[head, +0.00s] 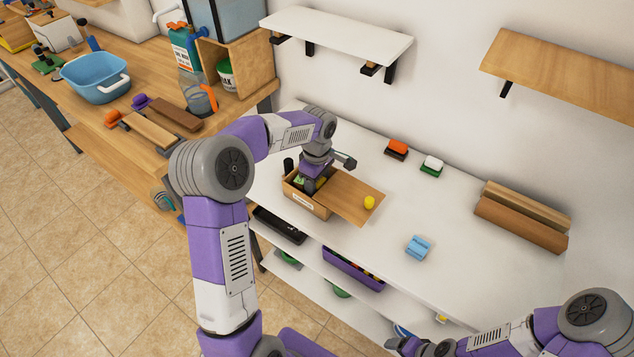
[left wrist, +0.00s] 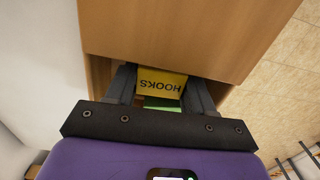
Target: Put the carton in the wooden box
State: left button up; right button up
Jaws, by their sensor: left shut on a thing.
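The wooden box (head: 323,211) stands on the white table with its wide lid (head: 346,194) swung out to the right. My left gripper (head: 308,187) reaches down into the box's opening. In the left wrist view, the left gripper (left wrist: 161,82) is shut on a yellow carton (left wrist: 163,76) printed HOOKS, with brown wood close around it. Whether the carton touches the box floor is hidden. My right gripper (head: 413,347) is at the bottom edge of the head view, far from the box; its fingers are unclear.
A yellow object (head: 369,202) sits on or by the lid. A light blue object (head: 418,247), an orange-topped brush (head: 397,147) and a white-and-green one (head: 431,167) stand apart on the table. Wooden planks (head: 522,217) lie right. Shelves hang above.

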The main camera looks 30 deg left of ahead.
pick_arm(q)
jog(key=o, duration=1)
jog(key=shift+f, duration=0.1)
notch_tip(320, 180, up, 12)
jog(key=p, duration=0.3)
jog(key=shift+p, duration=0.4)
jog(key=shift+r, duration=0.25)
